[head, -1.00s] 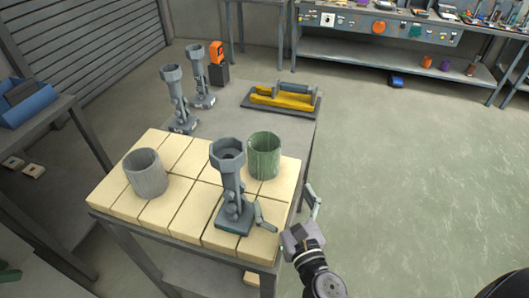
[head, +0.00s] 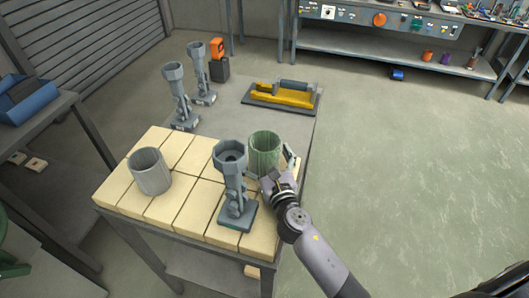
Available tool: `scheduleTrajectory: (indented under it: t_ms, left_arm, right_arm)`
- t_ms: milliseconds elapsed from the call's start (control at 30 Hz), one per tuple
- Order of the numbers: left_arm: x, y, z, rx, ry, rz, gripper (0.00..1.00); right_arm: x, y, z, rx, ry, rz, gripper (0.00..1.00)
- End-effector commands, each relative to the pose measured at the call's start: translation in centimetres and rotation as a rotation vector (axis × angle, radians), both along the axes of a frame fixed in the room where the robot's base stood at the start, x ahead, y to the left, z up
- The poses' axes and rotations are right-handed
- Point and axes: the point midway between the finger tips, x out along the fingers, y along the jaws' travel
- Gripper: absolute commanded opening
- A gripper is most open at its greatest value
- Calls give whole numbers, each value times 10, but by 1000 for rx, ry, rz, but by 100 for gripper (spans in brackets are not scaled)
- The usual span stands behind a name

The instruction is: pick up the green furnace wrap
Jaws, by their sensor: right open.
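The green furnace wrap (head: 264,150) is an upright, open-topped green cylinder at the right edge of the tan tiled part of the table (head: 190,215). My right gripper (head: 272,166) is open at the wrap's near right side. One finger shows at the wrap's right side and the other in front of its lower part. I cannot tell whether they touch it. The wrap's lower right is partly hidden by the gripper. My left gripper is not in view.
A grey stand with a cup-shaped top (head: 234,190) stands close left of the wrap. A grey cylinder (head: 150,172) is further left. Two similar stands (head: 180,100), an orange device (head: 218,60) and a yellow fixture (head: 282,94) are behind. The floor to the right is clear.

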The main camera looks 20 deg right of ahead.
Motion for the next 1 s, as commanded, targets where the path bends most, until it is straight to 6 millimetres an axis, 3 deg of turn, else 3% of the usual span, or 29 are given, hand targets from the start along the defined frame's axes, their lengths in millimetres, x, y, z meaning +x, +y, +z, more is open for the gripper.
scheduleTrajectory:
  t_ms: [267, 1000]
  left_arm:
    - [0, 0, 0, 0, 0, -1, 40]
    - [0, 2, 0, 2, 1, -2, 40]
  right_arm:
    - [2, 0, 0, 0, 1, 1, 93]
    - [2, 0, 0, 0, 0, 1, 44]
